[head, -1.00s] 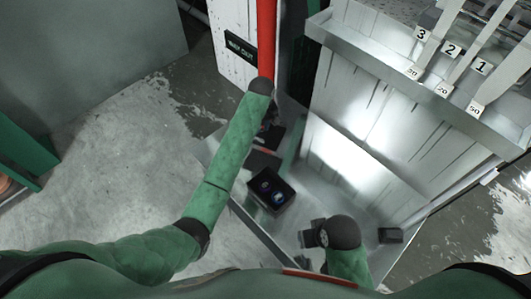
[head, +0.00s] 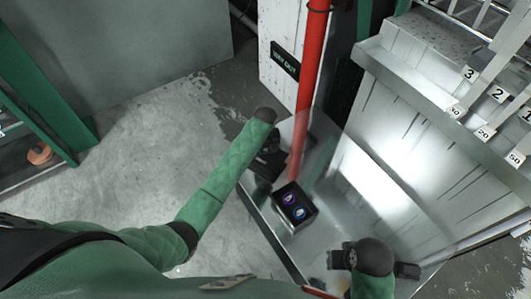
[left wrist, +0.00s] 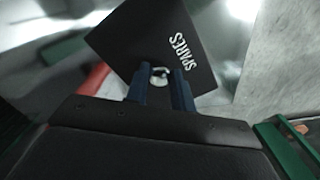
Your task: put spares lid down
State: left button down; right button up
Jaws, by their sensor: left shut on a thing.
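The dark square lid (left wrist: 150,42) marked SPARES fills the upper middle of the left wrist view. My left gripper (left wrist: 160,78) is shut on its small pale knob. In the head view my left gripper (head: 271,143) is partly hidden by its arm, with the dark lid (head: 264,166) by it, left of and beyond an open black box (head: 309,218). Two round items with purple and blue faces show in the box. The lid is apart from the box. My right gripper (head: 338,259) is low in the head view; its fingers are unclear.
The box stands on a shiny metal tabletop (head: 270,222). A small dark block (head: 407,270) is at the lower right. A red pipe (head: 312,70) rises behind the box. A metal rack with numbered tags (head: 497,94) is at upper right.

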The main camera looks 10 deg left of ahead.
aim_at(265, 151)
pick_arm(q)
jog(key=shift+f, duration=1.6)
jog(key=c, duration=1.2)
grip_release()
jog(key=shift+f, duration=0.1)
jog(key=shift+r, duration=0.3)
notch_tip(265, 151, up, 12)
jog(key=s+d+f+m+h, duration=0.1)
jog(key=s+f+m, duration=0.1)
jog(key=s, duration=0.9)
jog(key=s+d+f+m, duration=0.1)
jog(key=s+m, duration=0.1)
jog(key=s, duration=0.9)
jog(key=s+r+m, duration=0.1)
jog(key=s+r, duration=0.1)
jog(key=s, duration=0.4)
jog(key=s+a+r+m+t, duration=0.1)
jog(key=s+r, duration=0.2)
jog(key=s, duration=0.4)
jog(key=s+a+r, duration=0.1)
jog(key=s+r, duration=0.1)
jog(key=s, duration=0.5)
jog(key=shift+s+a+r+m+t+h+b, duration=0.1)
jog(key=shift+a+r+m+t+h+b, duration=0.05)
jog(key=shift+r+m+t+h+b, duration=0.2)
